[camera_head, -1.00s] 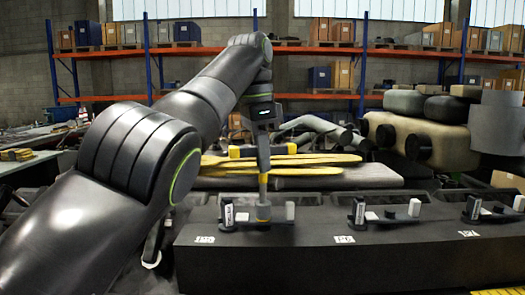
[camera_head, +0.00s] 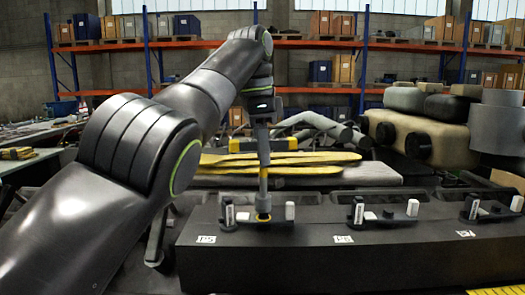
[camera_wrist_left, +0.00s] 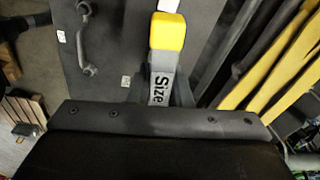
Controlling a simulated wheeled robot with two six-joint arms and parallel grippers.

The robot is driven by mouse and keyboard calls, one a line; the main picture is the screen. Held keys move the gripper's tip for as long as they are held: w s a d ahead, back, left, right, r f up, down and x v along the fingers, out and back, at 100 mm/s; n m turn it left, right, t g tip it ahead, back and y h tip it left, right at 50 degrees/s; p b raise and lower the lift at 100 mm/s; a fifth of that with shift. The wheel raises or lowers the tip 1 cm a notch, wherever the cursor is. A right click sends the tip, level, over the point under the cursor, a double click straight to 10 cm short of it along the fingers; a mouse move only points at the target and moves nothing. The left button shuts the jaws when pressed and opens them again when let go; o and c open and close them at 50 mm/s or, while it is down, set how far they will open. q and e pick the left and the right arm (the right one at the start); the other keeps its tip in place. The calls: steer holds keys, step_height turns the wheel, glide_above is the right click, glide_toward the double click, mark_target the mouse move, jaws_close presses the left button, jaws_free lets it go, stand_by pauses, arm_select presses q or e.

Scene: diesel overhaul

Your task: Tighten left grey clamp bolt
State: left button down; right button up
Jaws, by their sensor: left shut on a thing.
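My left gripper (camera_head: 262,119) is shut on a long grey tool (camera_head: 263,175) that hangs nearly upright below it. In the left wrist view the tool (camera_wrist_left: 162,75) shows a yellow end and the word "Size". My right gripper is not in view.
A middle clamp (camera_head: 385,217) and a right clamp (camera_head: 489,212) sit on the same block. Long yellow pieces (camera_head: 285,169) lie behind it. A tan engine part (camera_head: 430,135) stands at the back right. Racking (camera_head: 300,90) lines the wall.

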arm_select(q)
steer(key=n+b, duration=0.1)
steer(key=n, duration=0.4)
steer(key=shift+t, duration=0.3)
steer(key=n+b, duration=0.1)
steer(key=n, duration=0.5)
steer(key=shift+y, duration=0.4)
steer(key=n, duration=0.2)
steer(key=shift+s+n+t, duration=0.1)
steer(key=shift+n+t, duration=0.2)
steer(key=n, duration=0.3)
steer(key=shift+d+y, duration=0.1)
steer(key=shift+y, duration=0.3)
steer(key=shift+n+p, duration=0.8)
steer(key=shift+n, duration=1.9)
